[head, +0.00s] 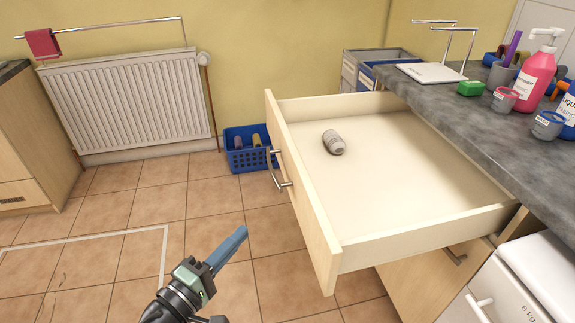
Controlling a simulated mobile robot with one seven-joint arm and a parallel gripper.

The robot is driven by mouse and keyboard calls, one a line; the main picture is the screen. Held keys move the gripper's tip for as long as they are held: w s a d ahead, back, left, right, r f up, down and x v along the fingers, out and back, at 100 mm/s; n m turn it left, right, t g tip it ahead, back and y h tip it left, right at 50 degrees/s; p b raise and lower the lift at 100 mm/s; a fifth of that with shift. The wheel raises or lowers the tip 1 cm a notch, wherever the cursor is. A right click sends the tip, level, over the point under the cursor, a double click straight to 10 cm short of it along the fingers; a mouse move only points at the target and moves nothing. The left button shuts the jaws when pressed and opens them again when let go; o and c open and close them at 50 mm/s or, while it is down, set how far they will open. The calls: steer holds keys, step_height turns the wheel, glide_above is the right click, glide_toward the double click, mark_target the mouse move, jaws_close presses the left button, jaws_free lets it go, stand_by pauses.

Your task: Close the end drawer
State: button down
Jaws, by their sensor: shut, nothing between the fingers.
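The end drawer (430,162) is pulled far out from under the grey counter on the right. Its pale wood front (300,195) faces left and carries a metal bar handle (277,172). A small grey cylindrical item (333,142) lies on its side in the drawer, towards the back left. My gripper (240,233) is in the lower middle of the head view, left of the drawer front and apart from it. Its blue-grey fingers are shut together and empty, pointing up and right.
The grey counter (500,143) holds a pink pump bottle (536,75), a green sponge (470,89) and several small tubs. A blue basket (248,158) stands on the floor behind the drawer front. A white radiator (130,100) is on the wall. Tiled floor is clear to the left.

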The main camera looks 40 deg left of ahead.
steer(key=b, duration=0.1)
glide_toward(296, 192)
steer(key=w+a, duration=0.2)
steer(key=a, duration=0.1)
steer(key=w+d, duration=0.2)
steer(key=w, duration=0.1)
steer(key=shift+r, duration=0.15)
steer(key=shift+w+d, duration=0.25)
steer(key=shift+w, duration=0.1)
steer(key=shift+d, duration=0.1)
